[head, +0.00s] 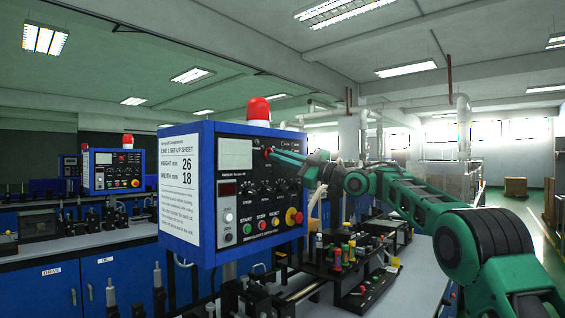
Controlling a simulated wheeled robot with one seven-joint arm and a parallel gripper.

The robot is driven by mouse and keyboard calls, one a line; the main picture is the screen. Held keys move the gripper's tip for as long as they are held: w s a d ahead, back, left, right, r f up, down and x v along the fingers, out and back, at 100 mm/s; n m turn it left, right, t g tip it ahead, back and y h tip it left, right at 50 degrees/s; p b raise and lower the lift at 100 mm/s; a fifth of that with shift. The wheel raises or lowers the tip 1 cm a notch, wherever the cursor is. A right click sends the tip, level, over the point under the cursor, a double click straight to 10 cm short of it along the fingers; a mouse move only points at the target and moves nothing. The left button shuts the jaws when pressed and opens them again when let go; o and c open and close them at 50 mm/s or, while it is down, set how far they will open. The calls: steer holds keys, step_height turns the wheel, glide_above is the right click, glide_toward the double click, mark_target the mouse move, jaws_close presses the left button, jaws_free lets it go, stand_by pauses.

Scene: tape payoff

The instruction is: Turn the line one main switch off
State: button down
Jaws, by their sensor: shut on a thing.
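The line one control box (207,190) is blue with a black front panel, and a set-up sheet headed "LINE 1" is on its left side. My gripper (273,153) reaches in from the right to the upper right part of that panel.
Below are dials, green, red and yellow buttons, and a red emergency stop knob (293,216) on yellow. A red beacon (258,109) tops the box. A bench (340,303) with fixtures lies below my arm. A similar blue box (114,171) stands farther left.

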steer(key=shift+w+d+n, duration=0.1)
steer(key=shift+w+n, duration=0.1)
steer(key=shift+n, duration=0.4)
steer(key=c, duration=1.8)
jaws_free()
steer(key=shift+w+g, duration=0.1)
steer(key=shift+g, duration=0.2)
steer(key=shift+c, duration=0.2)
steer(key=shift+n, duration=0.3)
steer(key=v, duration=1)
steer(key=shift+d+f, duration=0.15)
steer(key=shift+d, duration=0.15)
